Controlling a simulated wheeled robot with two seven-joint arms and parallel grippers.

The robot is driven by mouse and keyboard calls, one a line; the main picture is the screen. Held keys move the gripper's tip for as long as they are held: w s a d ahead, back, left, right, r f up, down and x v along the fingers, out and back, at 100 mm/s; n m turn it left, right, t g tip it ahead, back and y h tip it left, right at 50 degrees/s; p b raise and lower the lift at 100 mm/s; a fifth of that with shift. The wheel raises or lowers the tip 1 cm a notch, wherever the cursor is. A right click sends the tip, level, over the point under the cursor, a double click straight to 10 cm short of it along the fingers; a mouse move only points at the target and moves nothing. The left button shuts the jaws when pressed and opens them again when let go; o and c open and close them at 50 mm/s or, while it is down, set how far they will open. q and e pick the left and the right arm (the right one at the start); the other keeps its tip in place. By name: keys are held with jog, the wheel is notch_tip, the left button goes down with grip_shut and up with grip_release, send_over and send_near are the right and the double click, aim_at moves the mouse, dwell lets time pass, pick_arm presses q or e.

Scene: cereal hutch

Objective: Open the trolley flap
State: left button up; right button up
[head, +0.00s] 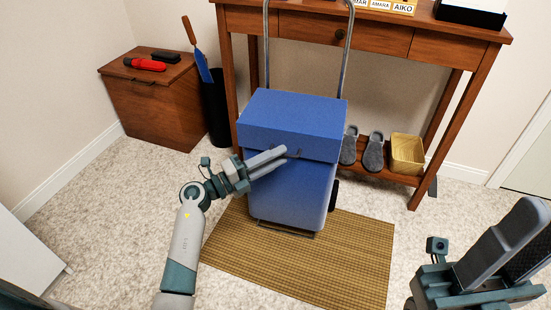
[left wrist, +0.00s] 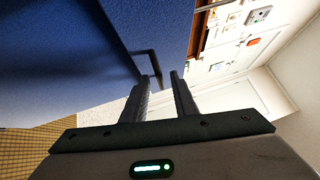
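The blue trolley (head: 292,190) stands upright with its lid-like flap (head: 285,112) down over the top. A small dark handle (head: 297,153) sits on the flap's front face and also shows in the left wrist view (left wrist: 147,52). My left gripper (head: 284,156) is in front of the flap at this handle. In the left wrist view its fingers (left wrist: 160,82) are apart, and the handle's near end reaches down between the fingertips. I cannot tell whether they touch it. My right gripper (head: 510,245) is low at the right, away from the trolley, with its fingers apart and empty.
The trolley stands on a woven mat (head: 330,270) before a wooden console table (head: 400,40), with slippers (head: 375,150) and a basket (head: 406,154) on its lower shelf. A wooden chest (head: 155,105) and a dark umbrella stand (head: 217,115) are at the left. Carpet in front is clear.

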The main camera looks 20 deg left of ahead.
pick_arm(q)
grip_shut()
dwell(1.4)
